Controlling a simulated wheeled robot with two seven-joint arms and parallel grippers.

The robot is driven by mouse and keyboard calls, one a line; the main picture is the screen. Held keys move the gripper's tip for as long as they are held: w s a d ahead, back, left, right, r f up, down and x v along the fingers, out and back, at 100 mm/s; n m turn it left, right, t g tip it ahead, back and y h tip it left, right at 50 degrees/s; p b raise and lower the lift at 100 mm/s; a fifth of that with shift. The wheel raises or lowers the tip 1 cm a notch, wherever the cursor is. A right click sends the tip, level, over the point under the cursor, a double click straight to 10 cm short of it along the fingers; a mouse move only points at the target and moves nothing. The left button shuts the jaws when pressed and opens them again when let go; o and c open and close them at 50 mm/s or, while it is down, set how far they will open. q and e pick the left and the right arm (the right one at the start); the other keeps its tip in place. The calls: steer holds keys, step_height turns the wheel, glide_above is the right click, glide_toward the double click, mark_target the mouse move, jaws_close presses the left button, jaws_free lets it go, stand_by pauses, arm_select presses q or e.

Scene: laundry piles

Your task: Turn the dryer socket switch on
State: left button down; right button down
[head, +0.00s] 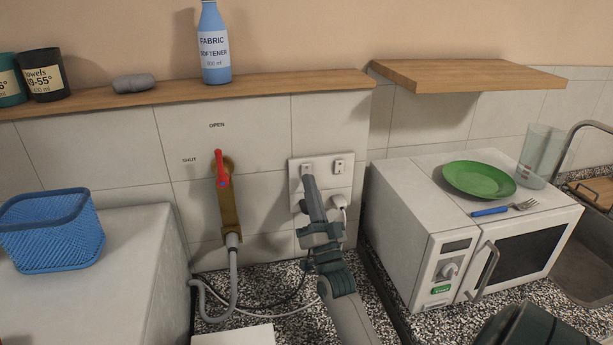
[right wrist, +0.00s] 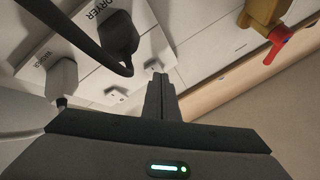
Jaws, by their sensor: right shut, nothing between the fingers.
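A white double socket plate (head: 322,163) is on the tiled wall, with two small switches along its top. The left switch (head: 307,168) is just above my right gripper (head: 308,180). In the right wrist view, the shut, empty fingertips (right wrist: 160,78) are close to the dryer switch (right wrist: 153,65), in line with the black plug (right wrist: 118,35) by the DRYER label. I cannot tell whether they touch. The other switch (right wrist: 115,95) goes with the white washer plug (right wrist: 62,80). Switch positions are too small to read. The gripper hides the dryer plug in the head view. My left gripper is not in view.
A red-handled valve (head: 222,170) with a grey hose is left of the socket. A white microwave (head: 415,225) stands to the right, bearing a green plate (head: 478,179). A wooden ledge (head: 270,88) with a fabric softener bottle (head: 213,45) is above.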

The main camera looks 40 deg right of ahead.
steer(key=shift+s+a+r, duration=0.1)
steer(key=shift+s+a, duration=0.15)
steer(key=shift+s, duration=0.2)
steer(key=s, duration=0.1)
steer(key=s+a+p, duration=0.1)
steer(key=s, duration=0.1)
steer(key=s+a+p, duration=0.1)
steer(key=shift+s+a+r, duration=0.2)
steer(key=shift+r, duration=0.1)
stand_by(0.3)
steer(key=shift+f, duration=0.1)
stand_by(0.6)
